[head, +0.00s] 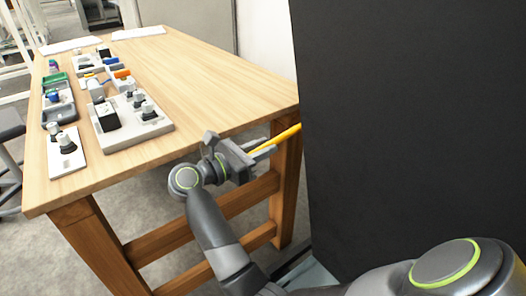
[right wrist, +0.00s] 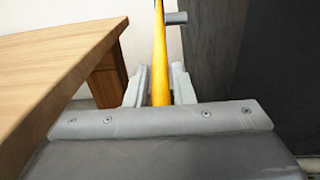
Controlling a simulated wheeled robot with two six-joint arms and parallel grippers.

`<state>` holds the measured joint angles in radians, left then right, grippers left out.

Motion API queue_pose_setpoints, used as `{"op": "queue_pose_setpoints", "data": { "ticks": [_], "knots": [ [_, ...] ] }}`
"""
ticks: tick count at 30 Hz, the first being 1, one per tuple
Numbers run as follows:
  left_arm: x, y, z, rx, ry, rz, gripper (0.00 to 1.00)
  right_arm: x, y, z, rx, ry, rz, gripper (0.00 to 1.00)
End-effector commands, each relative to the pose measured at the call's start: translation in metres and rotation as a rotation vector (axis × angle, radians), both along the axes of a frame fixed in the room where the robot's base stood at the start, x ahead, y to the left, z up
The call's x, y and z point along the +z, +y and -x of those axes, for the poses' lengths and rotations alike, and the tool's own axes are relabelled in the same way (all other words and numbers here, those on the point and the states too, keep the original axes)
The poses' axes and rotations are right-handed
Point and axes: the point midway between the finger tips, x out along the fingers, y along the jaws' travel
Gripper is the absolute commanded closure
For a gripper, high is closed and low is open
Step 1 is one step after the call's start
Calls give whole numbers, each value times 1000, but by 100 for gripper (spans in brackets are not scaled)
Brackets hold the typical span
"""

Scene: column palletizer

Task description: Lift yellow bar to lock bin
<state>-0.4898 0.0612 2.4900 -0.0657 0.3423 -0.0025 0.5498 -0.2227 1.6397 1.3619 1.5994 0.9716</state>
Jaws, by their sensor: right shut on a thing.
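The yellow bar (head: 287,135) runs up and to the right from my right gripper (head: 262,150), beside the table's near right corner, and its far end goes out of sight behind a large black surface (head: 410,120). In the right wrist view the yellow bar (right wrist: 159,60) stands between the two fingers of my right gripper (right wrist: 159,88), which is shut on it. A short grey peg (right wrist: 176,18) shows beside the bar near the top. I cannot tell whether the black surface is the bin. My left gripper is not in view.
A wooden table (head: 215,85) stands on the left, its near edge close to my right gripper. Trays and white boards with small parts lie on it, such as a grey tray (head: 160,127). The black surface closes off the right side.

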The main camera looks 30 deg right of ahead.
Motion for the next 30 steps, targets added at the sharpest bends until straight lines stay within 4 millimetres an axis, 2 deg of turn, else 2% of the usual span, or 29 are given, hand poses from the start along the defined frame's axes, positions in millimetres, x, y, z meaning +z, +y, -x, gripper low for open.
{"op": "queue_pose_setpoints", "data": {
  "ticks": [1, 9, 17, 30],
  "knots": [
    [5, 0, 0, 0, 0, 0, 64, 9, 1, 0, 1, -3, 3, 95],
    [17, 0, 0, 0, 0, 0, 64, 33, 3, 0, 1, -3, 3, 95],
    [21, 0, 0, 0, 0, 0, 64, 41, 4, 0, 1, -2, 3, 95],
    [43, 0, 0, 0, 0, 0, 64, 80, 1, 0, 1, -3, 3, 95]
  ]
}}
